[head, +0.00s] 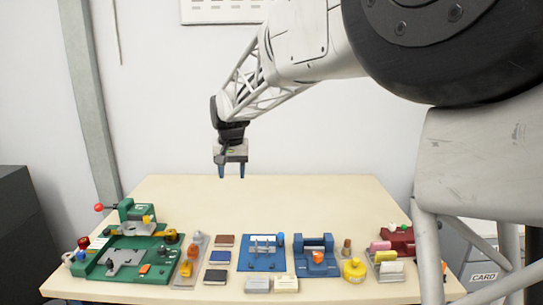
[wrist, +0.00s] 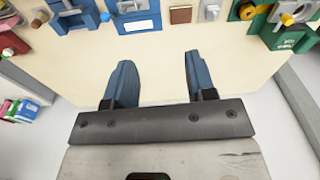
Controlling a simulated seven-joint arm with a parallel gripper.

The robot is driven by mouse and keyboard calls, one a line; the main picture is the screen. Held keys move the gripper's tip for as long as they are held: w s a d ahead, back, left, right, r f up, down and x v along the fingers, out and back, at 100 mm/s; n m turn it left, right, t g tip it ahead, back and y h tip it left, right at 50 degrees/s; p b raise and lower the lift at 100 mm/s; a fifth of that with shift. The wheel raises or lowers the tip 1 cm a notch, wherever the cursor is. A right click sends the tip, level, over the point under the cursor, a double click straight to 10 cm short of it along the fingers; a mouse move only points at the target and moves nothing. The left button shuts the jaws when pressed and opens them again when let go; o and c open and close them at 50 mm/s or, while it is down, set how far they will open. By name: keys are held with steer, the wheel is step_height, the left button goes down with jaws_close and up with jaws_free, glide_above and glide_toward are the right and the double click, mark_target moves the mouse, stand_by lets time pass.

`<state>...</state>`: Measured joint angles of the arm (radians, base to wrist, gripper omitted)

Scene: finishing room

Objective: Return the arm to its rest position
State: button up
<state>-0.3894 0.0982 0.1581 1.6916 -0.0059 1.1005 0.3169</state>
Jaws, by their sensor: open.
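My gripper (head: 231,172) hangs over the back part of the pale table (head: 290,200) in the head view, fingers pointing down, well above the surface. In the wrist view my gripper (wrist: 158,75) shows two blue fingers spread apart with nothing between them. Bare table top (wrist: 160,65) lies beyond the fingertips. My arm reaches in from the upper right of the head view, bent and raised.
Along the table's front stand a green fixture (head: 128,250), a blue plate with pins (head: 262,252), a blue press (head: 317,257), a yellow bottle (head: 354,270) and a red device (head: 398,240). Small blocks lie between them. The table's back half is clear. A dark cabinet (head: 30,235) stands left.

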steer(key=s+d+r, duration=0.1)
steer(key=s+d, duration=1.8)
steer(key=s, duration=0.1)
steer(key=s+d+f, duration=0.2)
steer(key=s+d, duration=0.1)
steer(key=s, duration=0.4)
steer(key=s+d+f+t, duration=0.1)
steer(key=s+d+f, duration=0.2)
steer(key=s, duration=0.5)
steer(key=s+d+f+m, duration=0.1)
steer(key=s+d+f, duration=0.2)
steer(key=s+d, duration=0.2)
steer(key=s, duration=0.2)
steer(key=shift+s+f+t+h, duration=0.25)
steer(key=shift+s+t+h, duration=0.05)
steer(key=shift+s, duration=0.1)
